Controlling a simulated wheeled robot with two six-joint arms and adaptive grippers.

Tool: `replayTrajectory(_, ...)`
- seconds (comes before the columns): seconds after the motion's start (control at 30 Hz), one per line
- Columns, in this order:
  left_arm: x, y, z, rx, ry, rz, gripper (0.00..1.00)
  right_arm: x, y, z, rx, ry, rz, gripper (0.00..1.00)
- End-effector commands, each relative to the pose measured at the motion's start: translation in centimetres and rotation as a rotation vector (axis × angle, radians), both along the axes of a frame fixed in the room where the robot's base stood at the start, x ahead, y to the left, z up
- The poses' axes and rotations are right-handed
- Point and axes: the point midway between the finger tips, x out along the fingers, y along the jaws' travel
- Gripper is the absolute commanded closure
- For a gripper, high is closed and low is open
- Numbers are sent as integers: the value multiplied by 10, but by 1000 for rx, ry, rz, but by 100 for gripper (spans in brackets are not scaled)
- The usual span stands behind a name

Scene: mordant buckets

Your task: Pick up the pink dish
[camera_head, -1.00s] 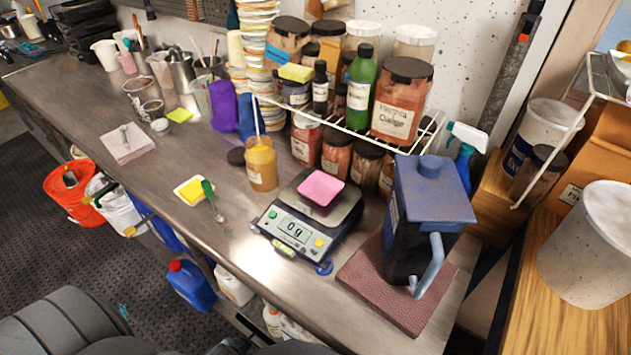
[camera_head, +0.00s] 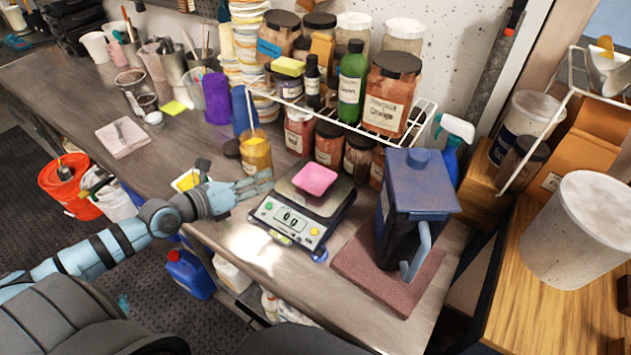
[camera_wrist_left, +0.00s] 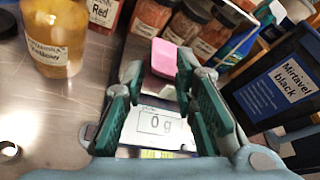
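The pink dish (camera_head: 315,180) is a small, shallow, square dish on the pan of the digital scale (camera_head: 268,209), whose display reads 0 g. My left gripper (camera_head: 268,180) comes in from the left, just left of the scale and apart from the dish. In the left wrist view its fingers (camera_wrist_left: 159,68) are spread open with nothing between them. The pink dish (camera_wrist_left: 164,58) shows beyond the gap between the fingertips, and the scale display (camera_wrist_left: 158,124) shows between the fingers. My right gripper is not in view.
A yellow jar (camera_head: 256,155) stands behind my left gripper. A dark blue container (camera_head: 420,190) labelled Mirtavel black stands on a reddish mat (camera_head: 362,283) right of the scale. Several jars and a white wire rack (camera_head: 345,128) are behind. The counter in front of the scale is clear.

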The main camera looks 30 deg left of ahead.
Motion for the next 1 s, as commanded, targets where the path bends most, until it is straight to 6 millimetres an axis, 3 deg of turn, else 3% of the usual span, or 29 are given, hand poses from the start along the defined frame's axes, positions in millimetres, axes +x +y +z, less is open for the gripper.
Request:
replayTrajectory(0.07,7,6,-13,73,26,-9,74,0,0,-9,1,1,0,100)
replayTrajectory(0.23,47,-7,-32,75,26,-10,74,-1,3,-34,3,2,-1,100)
replayTrajectory(0.7,113,-35,-62,77,30,-12,74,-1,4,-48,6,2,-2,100)
replayTrajectory(0.8,123,-38,-66,81,32,-12,74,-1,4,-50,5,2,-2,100)
replayTrajectory(1.0,124,-39,-65,82,32,-13,74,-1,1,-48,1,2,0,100)
